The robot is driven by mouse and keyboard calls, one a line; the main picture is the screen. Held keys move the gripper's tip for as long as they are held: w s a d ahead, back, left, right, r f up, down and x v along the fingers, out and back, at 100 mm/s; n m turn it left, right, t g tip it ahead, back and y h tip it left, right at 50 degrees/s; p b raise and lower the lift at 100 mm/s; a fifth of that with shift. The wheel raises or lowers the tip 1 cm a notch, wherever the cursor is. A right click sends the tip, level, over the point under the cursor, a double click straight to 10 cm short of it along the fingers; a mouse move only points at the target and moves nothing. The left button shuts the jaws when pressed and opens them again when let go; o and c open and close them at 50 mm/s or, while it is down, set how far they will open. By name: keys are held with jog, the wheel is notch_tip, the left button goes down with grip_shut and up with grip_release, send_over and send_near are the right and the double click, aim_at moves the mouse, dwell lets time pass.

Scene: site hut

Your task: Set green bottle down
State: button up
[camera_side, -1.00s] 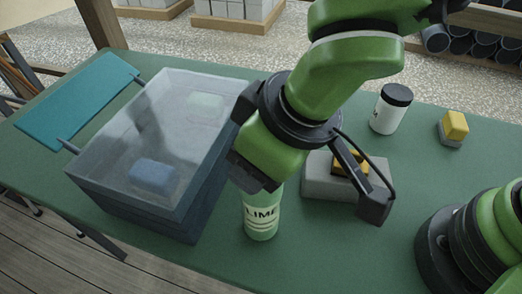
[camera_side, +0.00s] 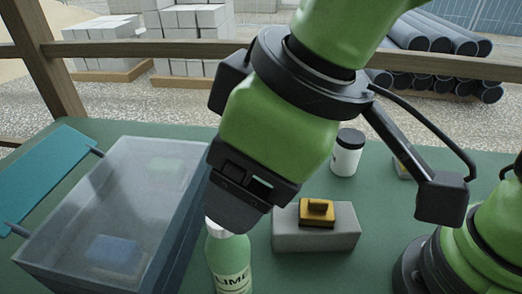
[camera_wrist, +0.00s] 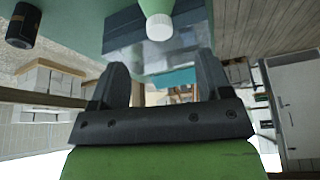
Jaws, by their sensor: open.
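The green bottle (camera_side: 229,258), with a white cap and a label ending in "IME", stands upright on the green table, beside the clear-lidded box. Its lower end is cut off by the side view's bottom edge. My gripper (camera_side: 240,212) is just above its top and covers part of the cap. In the wrist view, my gripper (camera_wrist: 163,68) has two dark fingers spread apart with nothing held between them. The bottle's white cap (camera_wrist: 159,27) shows beyond the fingertips, roughly in line with the gap.
The blue box (camera_side: 165,262) with a clear lid is close on the left; a teal panel (camera_side: 45,180) lies behind it. A grey block (camera_side: 318,238) carrying a yellow piece (camera_side: 317,212) is on the right. A white jar with black lid (camera_side: 347,153) stands farther back.

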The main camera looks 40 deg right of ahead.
jog(key=shift+v, duration=1.05)
jog(key=s+d+r+m+t, duration=0.1)
jog(key=d+m, duration=0.4)
jog(key=d, duration=0.5)
jog(key=s+d+r+m+t, duration=0.2)
jog(key=d+m, duration=0.3)
jog(key=d, duration=0.6)
jog(key=shift+s+d+r, duration=0.25)
jog(key=shift+s+r, duration=0.2)
jog(key=shift+s, duration=0.05)
